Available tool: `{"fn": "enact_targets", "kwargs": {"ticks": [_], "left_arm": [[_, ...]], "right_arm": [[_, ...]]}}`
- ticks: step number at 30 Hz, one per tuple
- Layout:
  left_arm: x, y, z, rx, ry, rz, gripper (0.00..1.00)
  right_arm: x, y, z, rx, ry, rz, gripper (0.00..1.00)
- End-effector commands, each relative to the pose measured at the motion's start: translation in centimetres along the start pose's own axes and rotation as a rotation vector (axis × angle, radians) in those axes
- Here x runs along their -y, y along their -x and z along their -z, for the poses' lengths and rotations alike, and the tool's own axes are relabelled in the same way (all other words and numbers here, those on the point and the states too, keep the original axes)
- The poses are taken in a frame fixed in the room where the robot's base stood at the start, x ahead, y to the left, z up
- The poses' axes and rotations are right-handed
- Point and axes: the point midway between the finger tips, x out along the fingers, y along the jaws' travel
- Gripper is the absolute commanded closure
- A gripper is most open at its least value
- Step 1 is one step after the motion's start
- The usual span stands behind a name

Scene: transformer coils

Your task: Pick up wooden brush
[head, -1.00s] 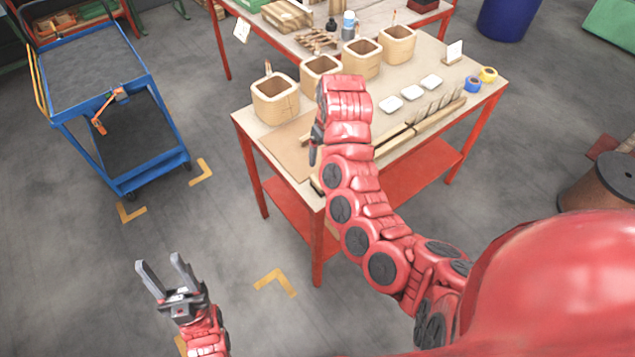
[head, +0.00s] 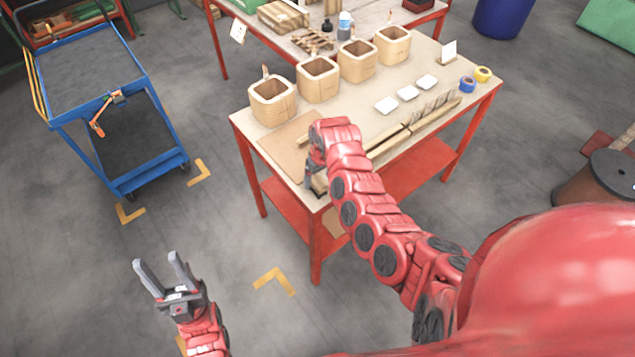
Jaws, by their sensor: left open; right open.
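My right gripper (head: 309,180) points down at the near left corner of the work table (head: 285,138). Its own wrist largely hides it. A small pale wooden piece (head: 320,184) shows right beside its fingers at the table edge; it may be the wooden brush, but most of it is covered and I cannot tell whether they touch. My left gripper (head: 160,273) is open and empty, low over the floor on the left, well away from the table.
Several square wooden coils (head: 272,103) line the table's back side. White dishes (head: 407,93), long wooden bars (head: 425,118) and tape rolls (head: 467,84) lie to the right. A blue cart (head: 120,140) stands at left. The floor between cart and table is clear.

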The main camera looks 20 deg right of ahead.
Motion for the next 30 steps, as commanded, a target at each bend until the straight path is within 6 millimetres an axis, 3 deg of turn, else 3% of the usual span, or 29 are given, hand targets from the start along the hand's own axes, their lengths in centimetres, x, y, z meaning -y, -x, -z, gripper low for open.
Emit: {"fn": "enact_targets", "kwargs": {"ticks": [3,10,21,30], "left_arm": [[0.1,-1.1,0.2,0.000,0.000,0.000,0.50],[0.0,-0.8,0.1,0.000,0.000,0.000,0.50],[0.0,-0.8,0.1,0.000,0.000,0.000,0.50],[0.0,-0.8,0.1,0.000,0.000,0.000,0.50]], "right_arm": [[0.0,-0.8,-0.2,0.004,0.002,0.000,0.15],[0.1,-2.9,-0.2,0.004,0.004,-0.002,0.15],[0.0,-3.3,-0.2,0.000,-0.001,-0.001,0.17],[0.0,-3.3,-0.2,0.000,-0.001,-0.001,0.71]]}}
